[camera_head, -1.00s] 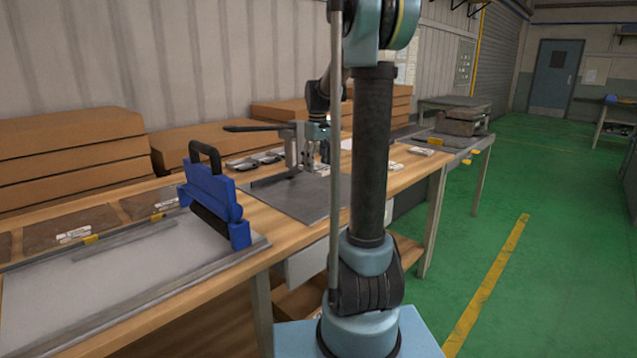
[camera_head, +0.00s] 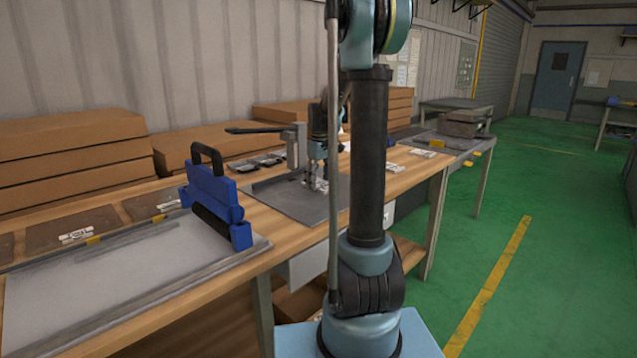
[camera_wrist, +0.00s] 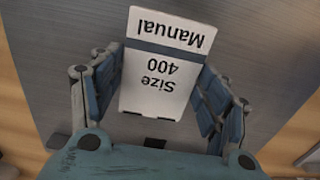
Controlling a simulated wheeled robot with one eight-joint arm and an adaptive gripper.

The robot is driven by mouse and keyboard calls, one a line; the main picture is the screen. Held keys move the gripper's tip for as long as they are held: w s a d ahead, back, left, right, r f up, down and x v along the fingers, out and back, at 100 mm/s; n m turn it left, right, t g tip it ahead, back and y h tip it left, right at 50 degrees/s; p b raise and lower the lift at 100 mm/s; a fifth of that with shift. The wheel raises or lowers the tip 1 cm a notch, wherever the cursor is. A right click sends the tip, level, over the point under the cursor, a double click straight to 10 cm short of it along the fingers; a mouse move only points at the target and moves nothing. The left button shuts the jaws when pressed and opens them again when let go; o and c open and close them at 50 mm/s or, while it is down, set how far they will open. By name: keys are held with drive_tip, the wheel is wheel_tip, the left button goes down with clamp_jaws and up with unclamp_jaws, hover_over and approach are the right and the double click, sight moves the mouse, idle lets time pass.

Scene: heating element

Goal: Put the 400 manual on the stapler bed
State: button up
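The 400 manual (camera_wrist: 165,68), a white booklet marked "Manual Size 400", shows upside down in the wrist view. My gripper (camera_wrist: 162,72) has a finger along each side edge of it, and the fingertips appear to touch both edges. In the head view my gripper (camera_head: 319,166) is low over the grey stapler bed (camera_head: 285,199), in front of the stapler (camera_head: 296,146). A small white patch below my gripper there looks like the manual. The grey bed (camera_wrist: 70,50) fills most of the wrist view's background. I cannot tell whether the manual touches it.
Stacked brown boxes (camera_head: 70,160) line the wall. White labelled items (camera_head: 423,153) lie to the right of the bed. Green floor (camera_head: 560,230) is clear at the right.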

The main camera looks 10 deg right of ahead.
sight(320, 184)
drive_tip(key=shift+o, duration=0.7)
wheel_tip(320, 184, up, 12)
drive_tip(key=shift+r, duration=0.15)
idle(0.4)
